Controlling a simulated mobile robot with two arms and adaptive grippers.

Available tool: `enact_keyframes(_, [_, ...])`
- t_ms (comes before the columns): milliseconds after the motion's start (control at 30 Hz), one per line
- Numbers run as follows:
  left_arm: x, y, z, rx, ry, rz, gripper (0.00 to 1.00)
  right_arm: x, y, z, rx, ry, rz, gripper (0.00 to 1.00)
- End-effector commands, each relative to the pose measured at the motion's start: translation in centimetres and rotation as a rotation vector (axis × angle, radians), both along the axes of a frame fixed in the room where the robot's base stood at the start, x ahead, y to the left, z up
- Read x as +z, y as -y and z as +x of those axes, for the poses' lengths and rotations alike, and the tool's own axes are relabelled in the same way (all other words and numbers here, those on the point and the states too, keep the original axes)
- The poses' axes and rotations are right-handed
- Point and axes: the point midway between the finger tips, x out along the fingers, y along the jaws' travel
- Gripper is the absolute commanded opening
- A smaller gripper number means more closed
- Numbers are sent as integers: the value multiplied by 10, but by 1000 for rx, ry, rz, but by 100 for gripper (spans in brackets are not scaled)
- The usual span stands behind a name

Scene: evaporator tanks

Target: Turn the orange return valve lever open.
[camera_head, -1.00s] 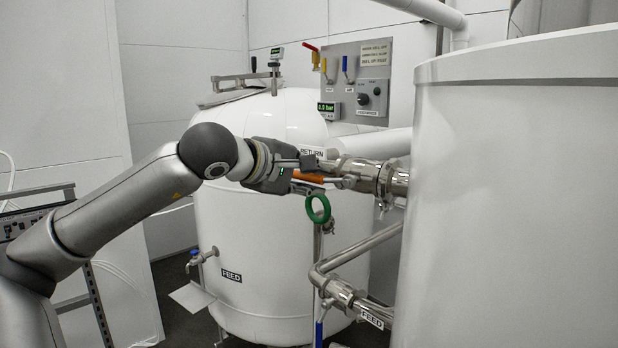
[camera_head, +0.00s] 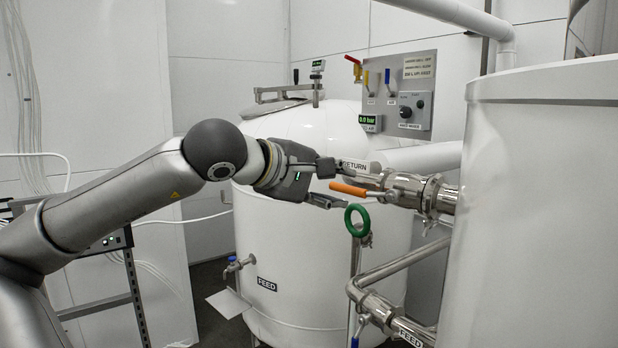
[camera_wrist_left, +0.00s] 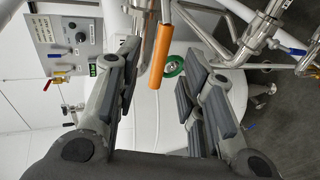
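The orange return valve lever (camera_head: 348,189) points left from the metal return valve (camera_head: 398,187), beside the RETURN label (camera_head: 355,165). My left gripper (camera_head: 336,184) is open at the lever's free end, one finger above and one below it in the head view. In the left wrist view, the orange lever (camera_wrist_left: 154,54) reaches down between the spread fingers of my left gripper (camera_wrist_left: 163,72). Neither finger is seen closed on it. The contact, if any, cannot be told. My right gripper is in neither view.
A green ring handle (camera_head: 357,220) hangs just below the lever. A white tank (camera_head: 300,260) stands behind, with a control panel (camera_head: 405,95) at the back. A large white vessel (camera_head: 545,210) fills the right. A lower feed pipe (camera_head: 400,262) runs beneath.

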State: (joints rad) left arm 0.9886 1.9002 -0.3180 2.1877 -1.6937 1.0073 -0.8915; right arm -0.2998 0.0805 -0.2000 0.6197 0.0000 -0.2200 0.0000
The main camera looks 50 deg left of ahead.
Motion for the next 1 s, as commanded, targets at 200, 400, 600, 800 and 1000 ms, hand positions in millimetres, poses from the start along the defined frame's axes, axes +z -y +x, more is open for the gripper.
enact_keyframes(200, [14,3,-34,3,3,1,36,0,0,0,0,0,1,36])
enact_keyframes(400, [20,5,-51,1,1,0,36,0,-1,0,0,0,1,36])
enact_keyframes(600, [21,6,-55,0,0,0,36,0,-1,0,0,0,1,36])
enact_keyframes(800, [21,6,-55,0,0,0,36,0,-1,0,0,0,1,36])
enact_keyframes(1000, [21,6,-55,0,0,1,36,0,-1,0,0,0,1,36])
